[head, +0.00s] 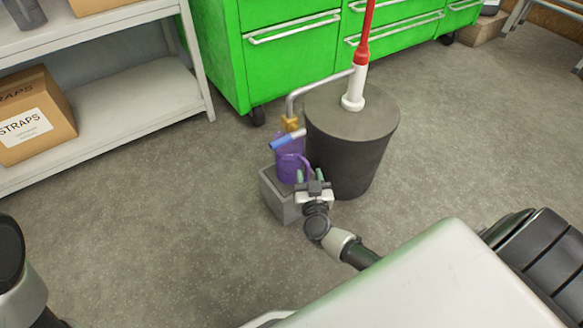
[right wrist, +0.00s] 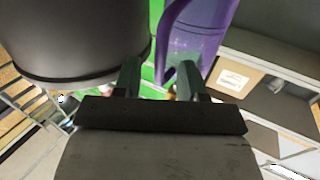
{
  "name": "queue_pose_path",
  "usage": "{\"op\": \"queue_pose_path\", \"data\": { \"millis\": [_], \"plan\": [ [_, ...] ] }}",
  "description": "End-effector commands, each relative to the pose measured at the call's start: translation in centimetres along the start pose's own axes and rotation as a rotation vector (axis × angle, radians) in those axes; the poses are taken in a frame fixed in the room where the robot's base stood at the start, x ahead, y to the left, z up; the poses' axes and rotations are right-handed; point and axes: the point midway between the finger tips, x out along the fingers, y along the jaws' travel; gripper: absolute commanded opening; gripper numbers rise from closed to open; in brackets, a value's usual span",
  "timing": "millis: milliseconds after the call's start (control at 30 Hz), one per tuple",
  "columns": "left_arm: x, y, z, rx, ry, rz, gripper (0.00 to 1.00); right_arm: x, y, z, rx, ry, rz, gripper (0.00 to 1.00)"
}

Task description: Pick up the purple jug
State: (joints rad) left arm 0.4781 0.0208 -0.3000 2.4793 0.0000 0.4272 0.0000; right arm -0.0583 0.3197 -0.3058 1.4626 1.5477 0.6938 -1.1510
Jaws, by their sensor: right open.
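The purple jug (head: 289,167) stands upright on a grey block (head: 283,206), below a brass tap (head: 291,124) with a blue and white piece (head: 287,139) in front of the jug's upper part. Its handle is on the right side. My right gripper (head: 309,175) is open at the handle side. In the right wrist view, the gripper (right wrist: 158,78) has its fingers apart, and a purple edge of the jug (right wrist: 200,35) shows between them. I cannot tell whether either finger touches it. My left gripper is out of view.
A dark round barrel (head: 345,150) stands right beside the jug, with a bent grey pipe (head: 318,82) and a red and white pole (head: 358,70). A green drawer cabinet (head: 290,60) is behind. A shelf with a cardboard box (head: 35,115) is at left. Floor in front is clear.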

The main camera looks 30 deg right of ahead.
Motion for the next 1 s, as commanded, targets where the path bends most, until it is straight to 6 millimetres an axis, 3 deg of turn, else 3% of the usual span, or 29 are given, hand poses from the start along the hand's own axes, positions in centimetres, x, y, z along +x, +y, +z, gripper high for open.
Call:
{"op": "queue_pose_path", "data": {
  "millis": [167,433,700,1000],
  "plan": [
    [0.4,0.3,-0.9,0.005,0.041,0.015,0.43,2.0,0.0,0.2,0.000,0.001,0.001,0.41],
    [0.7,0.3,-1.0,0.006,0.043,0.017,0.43,2.3,0.0,0.0,0.000,-0.001,0.001,0.41],
    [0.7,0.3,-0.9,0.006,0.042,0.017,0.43,2.2,0.0,0.0,0.000,-0.001,0.000,0.01],
    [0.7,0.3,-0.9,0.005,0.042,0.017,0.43,2.2,0.0,0.0,0.001,0.000,0.000,0.00]
  ]
}}
